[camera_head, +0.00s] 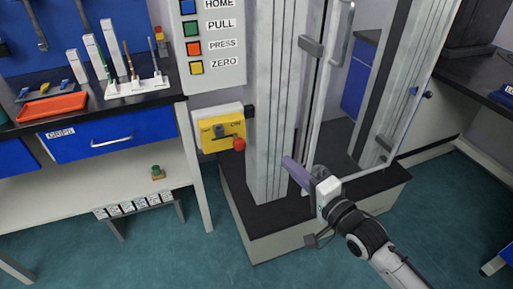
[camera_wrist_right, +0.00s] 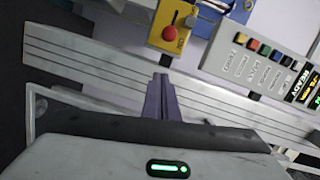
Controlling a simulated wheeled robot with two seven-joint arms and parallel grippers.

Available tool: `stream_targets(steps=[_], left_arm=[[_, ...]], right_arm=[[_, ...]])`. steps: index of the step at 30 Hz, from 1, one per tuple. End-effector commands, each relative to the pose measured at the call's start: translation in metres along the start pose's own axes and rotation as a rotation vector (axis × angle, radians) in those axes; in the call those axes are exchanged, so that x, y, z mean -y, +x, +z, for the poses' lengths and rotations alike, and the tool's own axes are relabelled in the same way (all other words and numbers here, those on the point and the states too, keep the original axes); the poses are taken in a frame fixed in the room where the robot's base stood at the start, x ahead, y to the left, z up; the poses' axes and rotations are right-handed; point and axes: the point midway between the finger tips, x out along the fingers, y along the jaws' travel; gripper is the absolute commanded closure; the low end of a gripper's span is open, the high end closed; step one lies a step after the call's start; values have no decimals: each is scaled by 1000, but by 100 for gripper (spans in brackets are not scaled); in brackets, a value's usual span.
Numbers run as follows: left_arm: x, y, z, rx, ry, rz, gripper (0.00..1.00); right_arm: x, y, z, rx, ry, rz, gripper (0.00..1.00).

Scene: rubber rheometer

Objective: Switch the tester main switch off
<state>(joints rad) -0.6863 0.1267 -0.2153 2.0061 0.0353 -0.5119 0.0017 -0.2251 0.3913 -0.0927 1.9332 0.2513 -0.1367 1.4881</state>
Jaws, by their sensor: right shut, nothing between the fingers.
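The tester main switch is a yellow box (camera_head: 209,144) on the left side of the tester's column. It carries a dark grey switch part (camera_head: 219,130) and a red round knob (camera_head: 239,144) at its lower right corner. Small lettering flanks the switch; its position is too small to read surely. In the right wrist view the box (camera_wrist_right: 157,38) and red knob (camera_wrist_right: 170,33) show at the top. My right gripper (camera_head: 286,162), with purple fingers, is shut and empty in front of the column, right of and below the box, apart from it. Its fingertips (camera_wrist_right: 160,77) point toward the column.
A button panel (camera_head: 207,49) with HOME, PULL, PRESS and ZERO hangs above the box. The tester column (camera_head: 268,100) and an open clear door frame (camera_head: 322,90) stand close to my right gripper. A workbench with a blue drawer (camera_head: 110,137) is left.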

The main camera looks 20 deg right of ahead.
Motion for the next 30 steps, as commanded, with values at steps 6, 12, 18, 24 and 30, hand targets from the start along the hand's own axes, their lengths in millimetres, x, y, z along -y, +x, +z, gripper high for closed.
stream_targets(steps=[6,12,18,24,30], left_arm=[[-1,0,-1,-3,-1,1,69],[-1,0,0,-1,-1,2,69],[-1,2,2,2,-2,2,69],[-1,4,6,2,-3,3,69],[-1,8,10,3,-5,4,69]], right_arm=[[7,3,-5,-3,41,-21,100],[7,3,-4,-3,39,-19,100],[7,16,-5,-4,39,-21,100],[8,52,-5,-4,38,-22,100],[8,94,-4,-3,37,-20,100]])
